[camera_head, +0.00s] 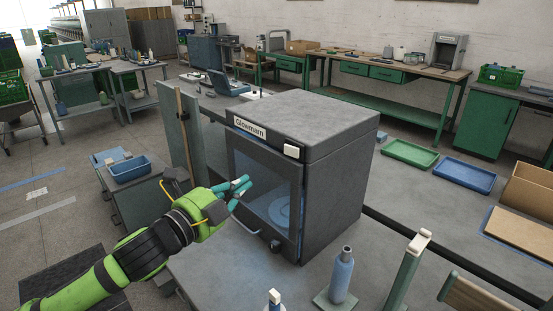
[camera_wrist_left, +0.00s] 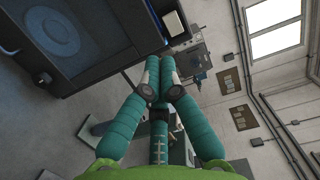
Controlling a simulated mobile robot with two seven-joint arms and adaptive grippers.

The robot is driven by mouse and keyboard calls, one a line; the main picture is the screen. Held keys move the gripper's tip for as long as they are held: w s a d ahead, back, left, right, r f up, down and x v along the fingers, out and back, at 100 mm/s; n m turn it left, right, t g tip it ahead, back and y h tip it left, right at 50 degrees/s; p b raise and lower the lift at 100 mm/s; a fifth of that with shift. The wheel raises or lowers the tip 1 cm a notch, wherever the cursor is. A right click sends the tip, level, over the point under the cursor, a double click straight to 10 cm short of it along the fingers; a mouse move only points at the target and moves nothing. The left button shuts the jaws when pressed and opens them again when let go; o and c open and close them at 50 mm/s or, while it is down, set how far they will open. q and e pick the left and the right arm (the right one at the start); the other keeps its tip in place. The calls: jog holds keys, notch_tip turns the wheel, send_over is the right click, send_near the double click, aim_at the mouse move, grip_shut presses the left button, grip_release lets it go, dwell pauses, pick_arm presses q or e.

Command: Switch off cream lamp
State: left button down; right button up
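The cream lamp (camera_head: 291,150) is a small pale square block on the upper right of the front of a dark grey box-shaped machine (camera_head: 338,131) labelled "Glowmarn". It also shows in the left wrist view (camera_wrist_left: 174,23), just beyond the fingertips. I cannot tell whether it is lit. My left gripper (camera_head: 240,186) has teal fingers and is in front of the machine's glass door, left of and below the lamp, apparently apart from it. In the left wrist view its fingertips (camera_wrist_left: 160,62) come together with nothing between them. My right gripper is not in view.
A blue-grey bottle (camera_head: 341,275) and upright posts (camera_head: 407,270) stand on the near bench. A dark knob (camera_head: 275,246) sits low on the machine's front. A blue bin (camera_head: 129,168) is at left. Green (camera_head: 410,153) and blue (camera_head: 465,175) trays lie behind right.

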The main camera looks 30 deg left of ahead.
aim_at(292, 151)
pick_arm(q)
jog(key=w+d+p, duration=0.1)
jog(key=w+p, duration=0.3)
jog(key=w, duration=0.8)
jog(key=shift+d+p, duration=0.4)
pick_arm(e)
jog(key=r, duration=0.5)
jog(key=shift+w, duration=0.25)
pick_arm(q)
jog(key=shift+w, duration=0.1)
jog(key=shift+w+m+h, duration=0.4)
jog(key=shift+m+h, duration=0.1)
jog(key=shift+h, duration=0.2)
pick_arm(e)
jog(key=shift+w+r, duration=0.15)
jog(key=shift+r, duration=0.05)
pick_arm(q)
jog(key=shift+s+p, duration=0.1)
jog(key=shift+p, duration=0.2)
